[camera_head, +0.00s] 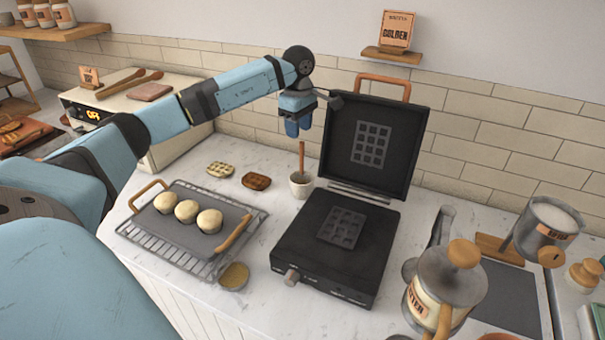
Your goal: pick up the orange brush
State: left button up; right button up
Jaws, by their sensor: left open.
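The orange brush (302,158) stands nearly upright in a small white cup (301,188) on the counter, just left of the waffle iron. Its orange-brown handle sticks up out of the cup, and its lower end is hidden inside. My left gripper (292,130) is open and points down, above the brush and slightly left of it in the picture. It looks empty, and a gap shows between it and the handle top. My right gripper is not in view.
The open black waffle iron (335,248) stands right of the cup, its raised lid (374,145) near my left gripper. A tray (177,222) with dough balls sits on a wire rack to the left. Two waffles lie behind. A metal canister (445,285) stands front right.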

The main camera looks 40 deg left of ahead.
pick_arm(q)
jog(key=p, duration=0.1)
send_over(301, 174)
jog(key=f, duration=0.7)
jog(key=shift+w+a+f, duration=0.2)
jog(key=shift+w, duration=0.1)
grip_shut()
